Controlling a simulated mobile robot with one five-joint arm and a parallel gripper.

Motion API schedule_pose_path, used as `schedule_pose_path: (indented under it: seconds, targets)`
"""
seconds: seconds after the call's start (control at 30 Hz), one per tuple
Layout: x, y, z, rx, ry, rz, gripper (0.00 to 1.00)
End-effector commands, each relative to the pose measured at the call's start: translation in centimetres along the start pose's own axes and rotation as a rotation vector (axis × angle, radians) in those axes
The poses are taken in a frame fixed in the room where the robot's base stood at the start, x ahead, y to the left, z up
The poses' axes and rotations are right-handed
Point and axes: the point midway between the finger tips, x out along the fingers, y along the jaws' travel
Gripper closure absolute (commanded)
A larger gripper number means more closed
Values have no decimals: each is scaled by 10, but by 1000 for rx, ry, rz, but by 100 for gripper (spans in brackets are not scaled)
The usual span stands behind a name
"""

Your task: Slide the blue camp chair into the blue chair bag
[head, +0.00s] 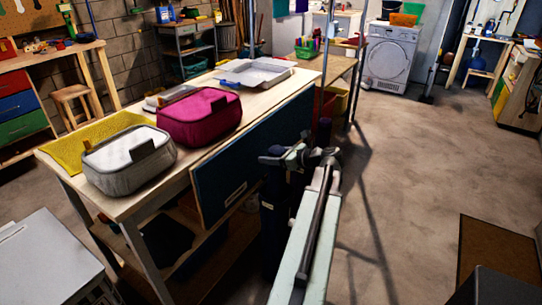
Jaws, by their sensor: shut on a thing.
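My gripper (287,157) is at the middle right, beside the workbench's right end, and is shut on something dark. A dark blue upright bundle (298,183) just below the jaws looks like the folded camp chair, mostly hidden by my wrist and arm. A dark blue upright tube with a small pale label (273,225) stands below and slightly left of the jaws and looks like the chair bag. I cannot tell whether the chair is inside the bag's mouth or only beside it. Both lower ends are hidden or lost in shadow.
The wooden workbench (118,207) holds grey (128,172) and magenta (198,122) soft cases, a yellow cloth (75,152) and a grey tray (290,66). A dark blue panel (235,165) hangs on its side. Thin poles stand behind my gripper. The floor at right is open, with a brown mat (497,250).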

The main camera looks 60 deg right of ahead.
Motion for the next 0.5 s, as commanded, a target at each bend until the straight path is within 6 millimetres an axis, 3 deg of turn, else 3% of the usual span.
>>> schedule_pose_path:
  seconds: [0.5]
  targets:
    - [13,0,-40,2,-3,2,100]
